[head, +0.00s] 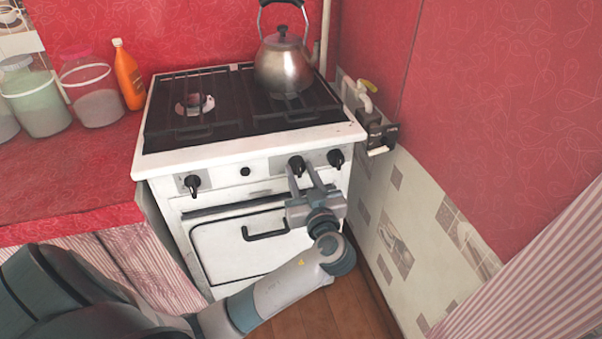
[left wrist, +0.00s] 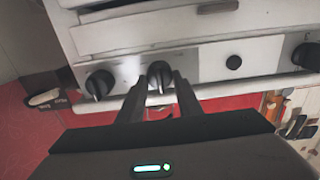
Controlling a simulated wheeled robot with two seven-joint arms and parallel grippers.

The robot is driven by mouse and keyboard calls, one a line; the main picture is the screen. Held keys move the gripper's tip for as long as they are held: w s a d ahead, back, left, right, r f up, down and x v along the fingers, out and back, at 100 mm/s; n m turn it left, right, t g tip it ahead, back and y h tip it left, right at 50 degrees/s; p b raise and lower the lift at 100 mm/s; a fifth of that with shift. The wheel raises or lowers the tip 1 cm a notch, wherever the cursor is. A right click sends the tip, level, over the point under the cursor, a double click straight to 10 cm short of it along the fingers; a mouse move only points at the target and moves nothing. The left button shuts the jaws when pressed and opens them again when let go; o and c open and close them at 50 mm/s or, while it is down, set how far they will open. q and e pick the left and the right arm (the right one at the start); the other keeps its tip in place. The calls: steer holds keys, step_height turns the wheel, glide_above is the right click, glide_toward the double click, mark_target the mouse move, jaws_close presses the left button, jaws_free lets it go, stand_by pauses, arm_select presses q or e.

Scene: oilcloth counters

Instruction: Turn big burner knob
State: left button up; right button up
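The white stove (head: 245,214) has black knobs along its front panel: one at the left (head: 192,183), one right of centre (head: 297,165) and one at the far right (head: 336,158). My left gripper (head: 302,169) is at the right-of-centre knob, fingers pointing at the panel. In the left wrist view, which is upside down, this knob (left wrist: 158,75) stands between the spread fingertips of the gripper (left wrist: 160,84), with some gap visible; contact cannot be told. The far-right knob (left wrist: 98,85) is beside them. No label tells which knob is the big burner's. My right gripper is not in view.
A metal kettle (head: 283,66) stands on the right of the black grate (head: 200,127). An oven handle (head: 265,235) juts out below the knobs. A gas valve (head: 374,128) sits on the wall at right. Jars (head: 92,90) and an orange bottle (head: 128,76) stand on the left counter.

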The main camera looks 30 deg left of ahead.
arm_select(q)
steer(key=shift+c, duration=0.2)
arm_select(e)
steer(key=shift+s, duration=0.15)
